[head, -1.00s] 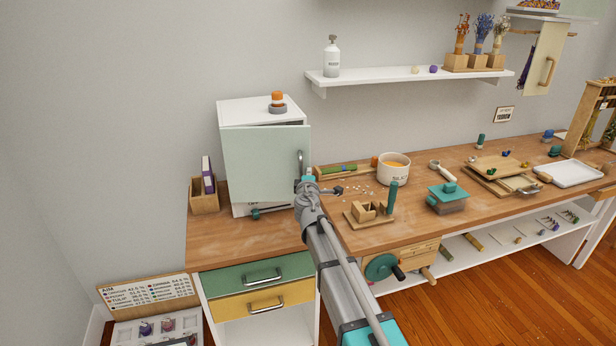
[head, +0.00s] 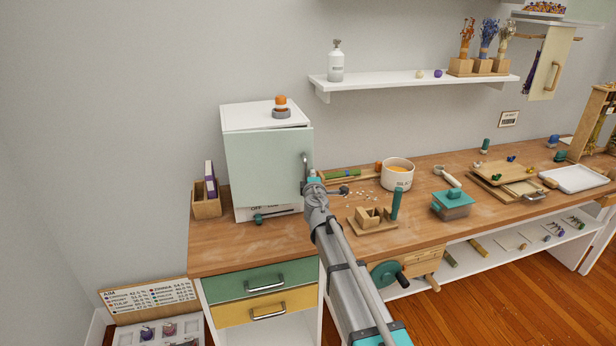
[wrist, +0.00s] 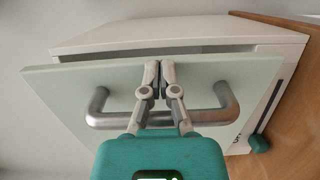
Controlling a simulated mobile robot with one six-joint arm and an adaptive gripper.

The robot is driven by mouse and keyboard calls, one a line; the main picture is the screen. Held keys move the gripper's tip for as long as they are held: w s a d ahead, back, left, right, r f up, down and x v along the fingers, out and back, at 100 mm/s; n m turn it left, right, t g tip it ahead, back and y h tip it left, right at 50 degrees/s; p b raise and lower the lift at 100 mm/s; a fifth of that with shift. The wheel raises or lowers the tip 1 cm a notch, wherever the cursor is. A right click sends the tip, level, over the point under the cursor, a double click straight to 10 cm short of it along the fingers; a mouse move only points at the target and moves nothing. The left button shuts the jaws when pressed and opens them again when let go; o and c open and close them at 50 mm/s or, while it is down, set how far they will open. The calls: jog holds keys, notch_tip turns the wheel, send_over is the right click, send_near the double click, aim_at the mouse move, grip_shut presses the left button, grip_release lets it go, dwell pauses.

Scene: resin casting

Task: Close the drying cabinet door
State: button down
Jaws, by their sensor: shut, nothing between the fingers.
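The drying cabinet (head: 262,113) is a white box on the left part of the bench. Its pale green door (head: 262,165) stands slightly ajar, with a dark gap along its top edge in the wrist view (wrist: 150,52). A metal bar handle (wrist: 106,120) is on the door, seen near its right edge in the head view (head: 304,166). My gripper (wrist: 160,72) is shut and empty, its fingertips at the door face by the handle bar; I cannot tell whether they touch. In the head view my arm hides the gripper's fingers.
An orange-topped jar (head: 280,105) stands on the cabinet. A wooden box (head: 207,207) stands left of it. A wooden jig (head: 372,218), a white pot (head: 397,174) and a teal-lidded box (head: 452,204) stand to the right. Bare bench (head: 230,248) lies in front.

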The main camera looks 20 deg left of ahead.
dwell(0.6)
jog(key=s+d, duration=0.5)
jog(key=d, duration=0.7)
jog(key=shift+s, duration=0.15)
dwell(0.4)
jog(key=s+a+m+h, duration=0.1)
jog(key=s+a, duration=0.9)
jog(key=s, duration=0.4)
jog(key=shift+r+h, duration=0.15)
jog(key=shift+h, duration=0.25)
jog(key=shift+a, duration=0.15)
